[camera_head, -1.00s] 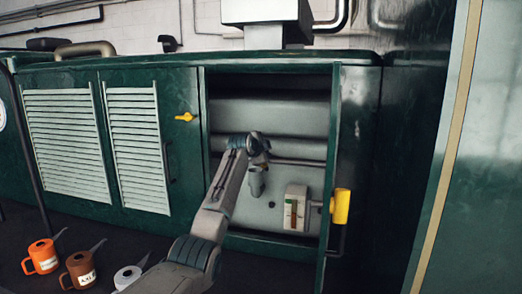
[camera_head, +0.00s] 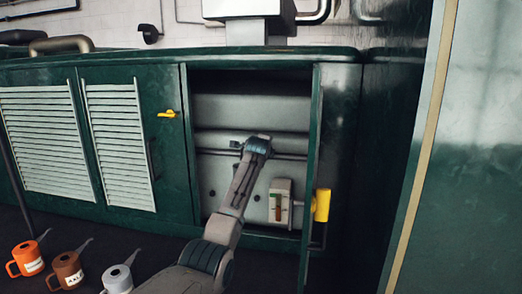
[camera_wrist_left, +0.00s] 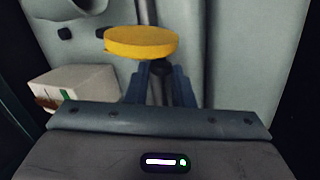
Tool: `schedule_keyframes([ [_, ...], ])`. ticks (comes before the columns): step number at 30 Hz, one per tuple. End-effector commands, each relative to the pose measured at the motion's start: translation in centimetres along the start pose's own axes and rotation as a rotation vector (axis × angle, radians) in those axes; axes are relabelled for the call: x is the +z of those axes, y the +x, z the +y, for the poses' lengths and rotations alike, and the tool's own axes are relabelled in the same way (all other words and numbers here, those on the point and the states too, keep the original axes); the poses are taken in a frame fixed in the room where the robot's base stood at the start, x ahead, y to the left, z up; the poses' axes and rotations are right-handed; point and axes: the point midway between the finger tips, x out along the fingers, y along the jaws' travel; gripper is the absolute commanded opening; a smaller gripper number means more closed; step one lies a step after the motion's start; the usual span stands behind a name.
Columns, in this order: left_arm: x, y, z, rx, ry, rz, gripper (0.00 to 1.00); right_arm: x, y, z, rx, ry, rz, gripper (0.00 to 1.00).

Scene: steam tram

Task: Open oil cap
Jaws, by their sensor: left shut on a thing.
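In the left wrist view a round yellow cap (camera_wrist_left: 140,43) sits at the tips of my left gripper (camera_wrist_left: 160,82). The blue-grey fingers are closed around a dark part just below it. In the head view my left arm reaches into the open green cabinet (camera_head: 190,140), with the gripper (camera_head: 238,146) partly hidden at its far end. The yellow cap cannot be made out there. A grey rounded part (camera_wrist_left: 75,6) shows at the top left of the wrist view; I cannot tell whether it is the filler neck. My right gripper is not in view.
A gauge box (camera_head: 280,200) is right of my arm, also in the wrist view (camera_wrist_left: 72,85). Orange (camera_head: 28,258), brown (camera_head: 68,270) and grey (camera_head: 117,279) oil cans stand lower left.

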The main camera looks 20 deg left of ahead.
Motion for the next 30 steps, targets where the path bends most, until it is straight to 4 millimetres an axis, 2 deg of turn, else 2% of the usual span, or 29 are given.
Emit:
schedule_keyframes([
  [14, -0.18, 0.07, 0.18, 0.002, 0.014, -0.005, 0.00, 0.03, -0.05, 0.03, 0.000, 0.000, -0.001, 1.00],
  [15, -0.18, 0.07, 0.18, 0.002, 0.014, -0.005, 0.23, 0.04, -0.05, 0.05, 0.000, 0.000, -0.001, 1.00],
  [18, -0.17, 0.06, 0.17, 0.002, 0.014, -0.005, 0.43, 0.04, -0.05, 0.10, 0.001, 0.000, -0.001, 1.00],
  [30, -0.16, -0.29, 0.14, -0.001, 0.013, -0.006, 0.43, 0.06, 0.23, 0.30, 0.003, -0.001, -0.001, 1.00],
])
